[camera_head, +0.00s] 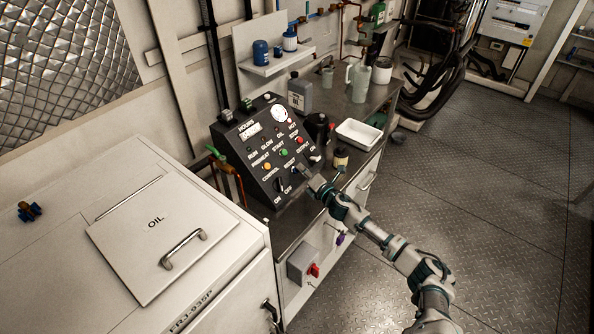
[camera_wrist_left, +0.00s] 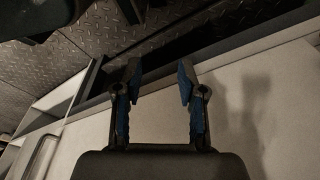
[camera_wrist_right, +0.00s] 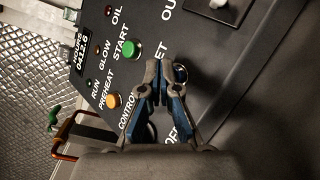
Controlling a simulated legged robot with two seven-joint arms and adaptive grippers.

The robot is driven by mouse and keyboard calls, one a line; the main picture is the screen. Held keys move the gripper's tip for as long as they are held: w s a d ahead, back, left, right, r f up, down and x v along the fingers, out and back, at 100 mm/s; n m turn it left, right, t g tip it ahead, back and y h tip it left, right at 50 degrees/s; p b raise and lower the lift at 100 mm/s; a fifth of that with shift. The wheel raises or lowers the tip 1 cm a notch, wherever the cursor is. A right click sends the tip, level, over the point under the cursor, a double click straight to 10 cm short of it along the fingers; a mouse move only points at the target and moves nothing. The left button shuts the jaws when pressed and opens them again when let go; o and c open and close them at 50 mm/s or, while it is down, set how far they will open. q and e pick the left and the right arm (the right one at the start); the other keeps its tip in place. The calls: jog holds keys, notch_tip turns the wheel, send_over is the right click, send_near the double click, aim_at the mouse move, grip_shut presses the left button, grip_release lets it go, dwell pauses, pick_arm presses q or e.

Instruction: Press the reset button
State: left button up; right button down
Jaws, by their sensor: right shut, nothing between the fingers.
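The black control panel (camera_head: 237,147) stands on the bench at the centre of the head view. In the right wrist view, a blue button (camera_wrist_right: 180,73) shows partly behind my fingertips, beside a label ending in "ET"; the rest of that label is covered. My right gripper (camera_head: 306,175) is at the lower part of the panel face. It also shows in the right wrist view (camera_wrist_right: 159,70), with its fingers together and empty. Contact with the button cannot be told. My left gripper (camera_wrist_left: 160,82) is open and empty in the left wrist view, over a pale surface.
Close by on the panel are the green START button (camera_wrist_right: 131,49), orange PREHEAT button (camera_wrist_right: 113,101) and a red button (camera_head: 298,141). A dark CONTROL knob (camera_head: 280,184) sits below. A white tray (camera_head: 357,136) and a grey bottle (camera_head: 300,95) stand behind.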

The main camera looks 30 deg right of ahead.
jog(key=shift+w+a+f, duration=0.15)
jog(key=shift+w+f, duration=0.15)
jog(key=shift+f, duration=0.1)
dwell(0.5)
dwell(0.3)
jog(key=shift+s+r+p, duration=0.4)
jog(key=shift+r, duration=0.15)
jog(key=shift+s+d+r, duration=0.1)
jog(key=shift+s+d, duration=0.1)
jog(key=s+r+p, duration=0.1)
jog(key=p, duration=0.1)
jog(key=s+d+r+p, duration=0.1)
jog(key=s+r, duration=0.1)
jog(key=shift+s+d+r+p, duration=0.15)
jog(key=shift+d+r+p, duration=0.1)
jog(key=shift+p, duration=0.1)
